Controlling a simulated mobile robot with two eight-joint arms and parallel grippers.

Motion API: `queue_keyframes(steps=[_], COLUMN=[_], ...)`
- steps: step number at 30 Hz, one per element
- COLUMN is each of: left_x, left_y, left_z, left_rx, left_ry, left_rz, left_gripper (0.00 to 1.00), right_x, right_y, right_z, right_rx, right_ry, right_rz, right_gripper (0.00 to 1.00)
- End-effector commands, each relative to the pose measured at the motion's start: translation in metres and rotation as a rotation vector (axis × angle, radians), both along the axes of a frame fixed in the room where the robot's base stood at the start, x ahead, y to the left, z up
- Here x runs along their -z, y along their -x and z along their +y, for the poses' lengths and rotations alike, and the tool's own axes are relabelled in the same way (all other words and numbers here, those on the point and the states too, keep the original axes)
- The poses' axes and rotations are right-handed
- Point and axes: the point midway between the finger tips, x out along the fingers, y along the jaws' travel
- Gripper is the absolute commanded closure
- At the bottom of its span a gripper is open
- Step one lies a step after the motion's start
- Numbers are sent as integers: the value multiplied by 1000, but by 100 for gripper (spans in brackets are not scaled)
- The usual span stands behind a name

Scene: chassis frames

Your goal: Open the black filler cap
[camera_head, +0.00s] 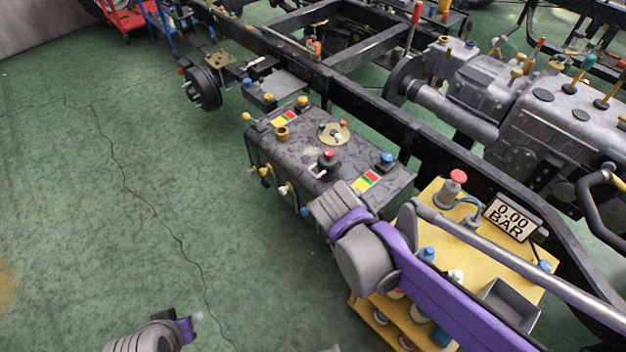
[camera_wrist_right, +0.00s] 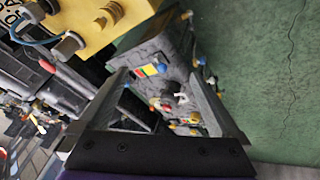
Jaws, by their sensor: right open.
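The black filler cap (camera_head: 328,160), with a red spot on top, sits on the upper face of a dark grey tank (camera_head: 365,160) in the head view. In the right wrist view, the cap (camera_wrist_right: 167,104) shows between the two fingers, with a small white piece beside it. My right gripper (camera_wrist_right: 160,74) is open and empty, pointing at the tank. In the head view, my right wrist is at the tank's near edge, and its fingers are hard to make out. My left gripper (camera_head: 190,325) is low over the floor, away from the tank; its jaws are unclear.
A yellow filler neck (camera_head: 281,134), a round brass plate (camera_head: 334,134) and a blue cap (camera_head: 387,159) are also on the tank. A yellow cart (camera_head: 440,222) with a pressure display stands at right. Chassis rails run behind. The green floor at left is clear.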

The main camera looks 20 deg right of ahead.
Motion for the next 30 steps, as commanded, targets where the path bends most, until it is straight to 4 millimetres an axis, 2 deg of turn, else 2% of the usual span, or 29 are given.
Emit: queue_keyframes(steps=[1,6,10,14,18,21,24,27,30], left_x=[18,50,76,103,132,148,159,164,166], left_y=[2,5,5,5,3,2,0,0,0], left_z=[0,0,0,0,0,0,0,0,0], left_rx=[0,0,0,0,0,0,0,0,0], left_ry=[0,0,0,0,0,0,0,0,0], left_rz=[6,16,24,34,44,49,53,55,55], left_gripper=[50,50,50,50,50,50,50,50,50], right_x=[15,42,67,97,135,158,174,182,184], right_y=[-20,-85,-134,-179,-219,-237,-247,-251,-253], right_z=[-2,-10,-5,10,37,58,74,85,87], right_rx=[43,214,335,442,533,578,603,617,624], right_ry=[49,222,347,457,544,577,591,596,597], right_rz=[-5,-97,-226,-400,-632,-791,-917,-997,-1031], right_gripper=[1,1,1,1,1,1,1,1,1])
